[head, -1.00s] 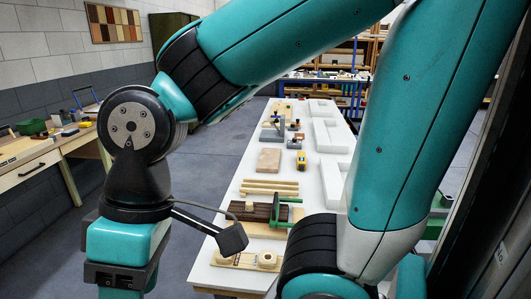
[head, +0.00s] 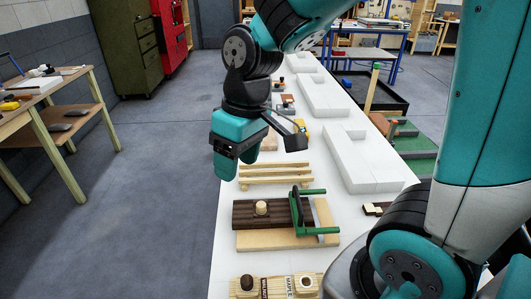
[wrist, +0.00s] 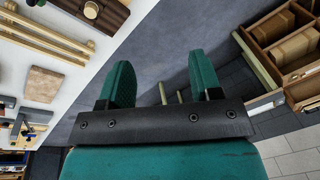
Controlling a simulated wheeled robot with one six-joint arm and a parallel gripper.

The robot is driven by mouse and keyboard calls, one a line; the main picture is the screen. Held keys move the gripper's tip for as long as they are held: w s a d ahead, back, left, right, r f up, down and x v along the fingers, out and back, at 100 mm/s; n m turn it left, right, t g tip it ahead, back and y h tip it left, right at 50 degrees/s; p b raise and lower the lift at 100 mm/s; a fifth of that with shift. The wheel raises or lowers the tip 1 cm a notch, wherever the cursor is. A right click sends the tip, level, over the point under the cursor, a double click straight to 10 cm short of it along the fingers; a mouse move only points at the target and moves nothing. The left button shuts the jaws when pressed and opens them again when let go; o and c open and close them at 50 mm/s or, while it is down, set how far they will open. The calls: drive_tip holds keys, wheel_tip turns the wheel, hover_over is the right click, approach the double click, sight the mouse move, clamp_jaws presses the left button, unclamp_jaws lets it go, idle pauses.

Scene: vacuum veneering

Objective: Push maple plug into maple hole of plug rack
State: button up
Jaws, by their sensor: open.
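The plug rack (head: 275,286) is a light wooden board at the near end of the white table, cut off by the bottom edge of the head view. It has a dark plug (head: 247,283) on its left, a MAPLE label, and a ringed round hole (head: 306,283) on its right. A pale round plug, seemingly the maple plug (head: 261,207), stands on a dark wood block (head: 243,216); it also shows in the wrist view (wrist: 91,10). My gripper (head: 238,170) is open and empty, left of and beyond the block. In the wrist view its fingers (wrist: 161,85) hang over floor.
A green-handled frame (head: 315,230) stands at the block's right end. Pale wooden strips (head: 275,172) lie beyond it. White L-shaped blocks (head: 360,160) line the table's right side. A wooden bench (head: 55,105) stands at left, with clear floor between.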

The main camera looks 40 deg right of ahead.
sight(261, 204)
drive_tip(key=w+d+f+m+h+b, duration=0.1)
drive_tip(key=w+d+f+m+h, duration=0.1)
drive_tip(key=w+d+f, duration=0.7)
drive_tip(key=f, duration=0.5)
drive_tip(key=s+f, duration=0.1)
drive_tip(key=f, duration=0.4)
drive_tip(key=d+f+p, duration=0.1)
drive_tip(key=f, duration=0.4)
drive_tip(key=shift+s+d+f, duration=0.1)
drive_tip(key=shift+s+f, duration=0.25)
drive_tip(key=shift+f, duration=0.05)
clamp_jaws()
drive_tip(key=shift+r+p, duration=1.6)
drive_tip(key=shift+r, duration=0.35)
